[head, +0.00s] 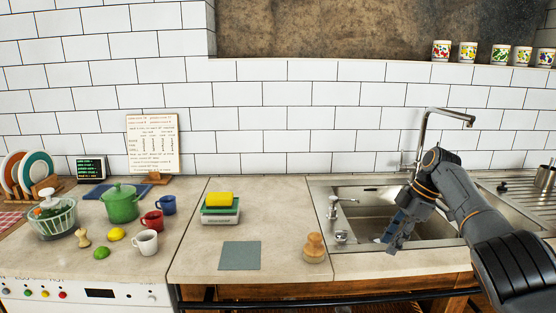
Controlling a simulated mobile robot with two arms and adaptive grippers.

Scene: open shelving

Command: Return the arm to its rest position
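My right arm (465,195) comes in from the right edge and bends over the sink. My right gripper (392,242) points down at the front of the sink basin, near its front rim. Its fingers are seen close together from the side, and I cannot tell whether they are open or shut. No held object is clear between them. My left arm and gripper are not in view.
The sink (354,215) has a tall faucet (425,125) close behind my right arm. A wooden brush (314,247), grey cloth (239,255) and yellow sponge (219,199) are on the counter. A green pot (121,206) and mugs stand left.

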